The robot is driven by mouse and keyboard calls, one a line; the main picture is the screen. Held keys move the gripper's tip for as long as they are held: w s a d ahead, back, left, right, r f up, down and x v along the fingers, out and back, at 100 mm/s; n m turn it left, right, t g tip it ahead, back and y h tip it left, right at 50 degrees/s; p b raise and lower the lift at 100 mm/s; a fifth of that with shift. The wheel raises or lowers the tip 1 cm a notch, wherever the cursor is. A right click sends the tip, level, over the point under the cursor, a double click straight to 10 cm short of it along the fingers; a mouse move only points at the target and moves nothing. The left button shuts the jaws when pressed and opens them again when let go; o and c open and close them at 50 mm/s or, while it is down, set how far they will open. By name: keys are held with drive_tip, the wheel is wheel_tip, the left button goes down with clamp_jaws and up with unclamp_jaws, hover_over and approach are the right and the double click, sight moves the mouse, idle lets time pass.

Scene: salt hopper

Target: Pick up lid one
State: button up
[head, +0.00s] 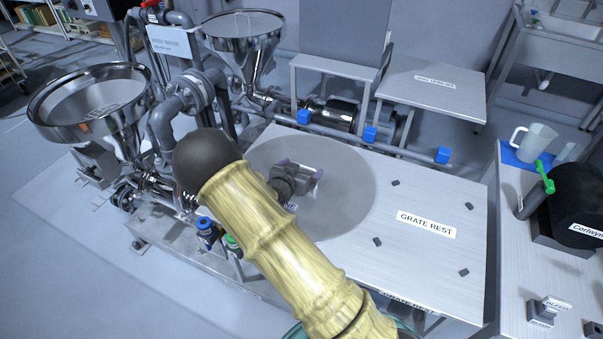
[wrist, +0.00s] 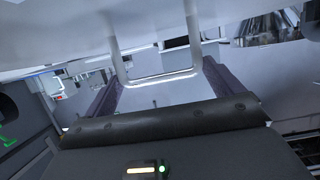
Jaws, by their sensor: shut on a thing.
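Lid one appears to be the large round grey disc (head: 345,200) at the left part of the steel table. My gripper (head: 303,180) is over the middle of it, shut on its handle. In the wrist view, the U-shaped handle (wrist: 158,78) crosses between my two dark fingers (wrist: 160,90) and joins the pale lid surface (wrist: 60,25) at the top. My arm hides the front left of the disc. I cannot tell whether the disc touches the table or is slightly above it.
A bare area labelled GRATE REST (head: 426,224), with small dark blocks, lies right of the disc. Blue brackets (head: 370,134) line the back rail. A jug (head: 535,142) stands far right.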

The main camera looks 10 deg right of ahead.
wheel_tip(320, 180, up, 9)
drive_tip(key=shift+r, duration=0.15)
drive_tip(key=shift+d, duration=0.1)
idle(0.7)
